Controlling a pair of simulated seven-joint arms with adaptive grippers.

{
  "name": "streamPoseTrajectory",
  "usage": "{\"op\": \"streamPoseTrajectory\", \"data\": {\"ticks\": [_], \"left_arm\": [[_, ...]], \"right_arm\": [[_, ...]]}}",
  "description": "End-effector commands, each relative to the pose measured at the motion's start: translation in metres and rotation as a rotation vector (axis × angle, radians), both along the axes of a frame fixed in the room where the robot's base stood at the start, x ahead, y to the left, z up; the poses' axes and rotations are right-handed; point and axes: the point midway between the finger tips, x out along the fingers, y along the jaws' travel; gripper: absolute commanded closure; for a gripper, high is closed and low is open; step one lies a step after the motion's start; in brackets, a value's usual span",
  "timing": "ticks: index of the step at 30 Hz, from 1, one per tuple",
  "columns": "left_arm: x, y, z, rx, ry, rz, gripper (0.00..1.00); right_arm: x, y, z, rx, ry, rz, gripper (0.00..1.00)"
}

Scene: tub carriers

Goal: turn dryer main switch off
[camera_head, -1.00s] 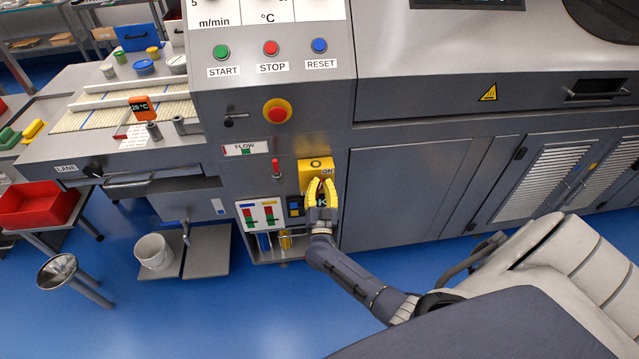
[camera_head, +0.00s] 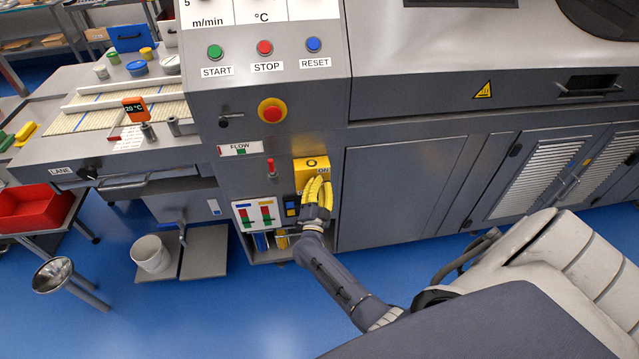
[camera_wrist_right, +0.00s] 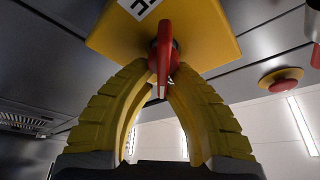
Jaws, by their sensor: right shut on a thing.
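The dryer main switch is a yellow plate (camera_head: 309,163) on the lower front of the grey machine, with an ON label at its right. My right gripper (camera_head: 318,181) reaches up to it from below, and its yellow fingers cover the middle of the plate. The right wrist view shows the switch's red handle (camera_wrist_right: 163,50) between the tips of the two yellow fingers, which are shut on it. The yellow plate (camera_wrist_right: 205,28) lies behind it. In the head view the handle is hidden by the fingers. My left gripper is not in view.
A red emergency button (camera_head: 272,112) sits above the switch. A small red lever (camera_head: 270,168) and a panel of red and green gauges (camera_head: 257,214) are close at its left. A white bucket (camera_head: 151,254) stands lower left. The cabinet door (camera_head: 400,190) to the right is flat.

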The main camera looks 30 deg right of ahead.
Motion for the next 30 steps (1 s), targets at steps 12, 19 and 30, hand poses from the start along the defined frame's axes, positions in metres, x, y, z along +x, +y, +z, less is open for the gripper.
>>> {"op": "streamPoseTrajectory", "data": {"ticks": [12, 19, 30], "left_arm": [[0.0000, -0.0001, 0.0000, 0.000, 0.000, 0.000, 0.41], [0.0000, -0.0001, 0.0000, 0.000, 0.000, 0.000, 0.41], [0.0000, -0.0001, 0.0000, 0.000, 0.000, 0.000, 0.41]], "right_arm": [[-0.0016, 0.0043, -0.0116, 0.206, -0.074, 0.009, 1.00], [-0.0018, 0.0038, -0.0136, 0.310, -0.122, 0.010, 1.00], [-0.0018, 0.0032, -0.0168, 0.460, -0.191, 0.010, 1.00]]}}
